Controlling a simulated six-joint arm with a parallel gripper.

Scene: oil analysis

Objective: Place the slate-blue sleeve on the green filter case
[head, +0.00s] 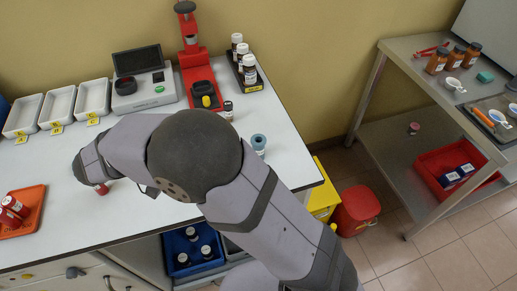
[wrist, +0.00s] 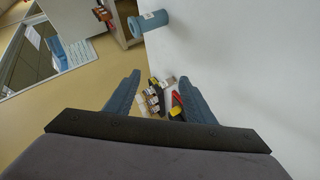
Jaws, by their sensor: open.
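The slate-blue sleeve (head: 258,142) stands on the white bench near its right edge in the head view, just right of my arm. It also shows near the top of the wrist view (wrist: 151,23), apart from my fingers. My gripper (wrist: 160,92) is open, with nothing held between its fingers. In the head view my own arm hides it. A flat round green piece (head: 159,89) sits on the scale, and a small green block (head: 485,76) lies on the side table. I cannot tell which is the green filter case.
The scale (head: 142,88), red stand (head: 198,86) and bottle rack (head: 244,74) line the back of the bench. White trays (head: 58,105) stand at back left. An orange tray (head: 31,222) holds red vials. The metal side table (head: 402,48) is across a gap.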

